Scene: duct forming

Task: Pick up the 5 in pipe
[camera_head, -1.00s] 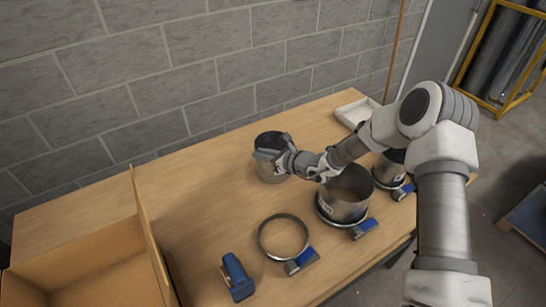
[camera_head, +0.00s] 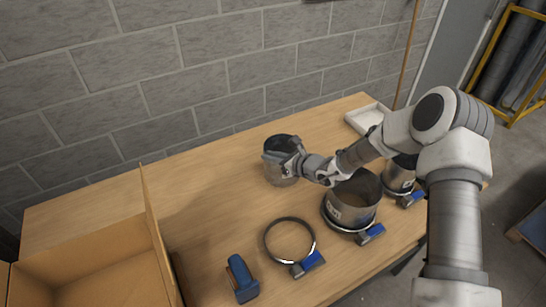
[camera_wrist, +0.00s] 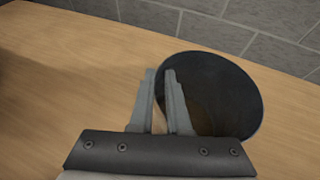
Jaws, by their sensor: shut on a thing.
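The pipe (camera_head: 279,178), a dark grey metal cylinder with an open top, stands upright near the back of the wooden table. My gripper (camera_head: 284,162) reaches it from the right and is shut on its wall near the rim. In the wrist view the two fingers (camera_wrist: 160,96) are close together at the left edge of the pipe's round mouth (camera_wrist: 220,95), with the right finger overlapping the mouth. I cannot tell whether the pipe's base touches the table. No size marking can be read on it.
A wider pipe (camera_head: 351,203) in a clamp ring stands just right of my gripper, with another pipe (camera_head: 398,177) behind it. An empty clamp ring (camera_head: 268,243) and a blue tool (camera_head: 241,279) lie in front. A cardboard box (camera_head: 95,262) is at left. A white tray (camera_head: 366,117) is at back right.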

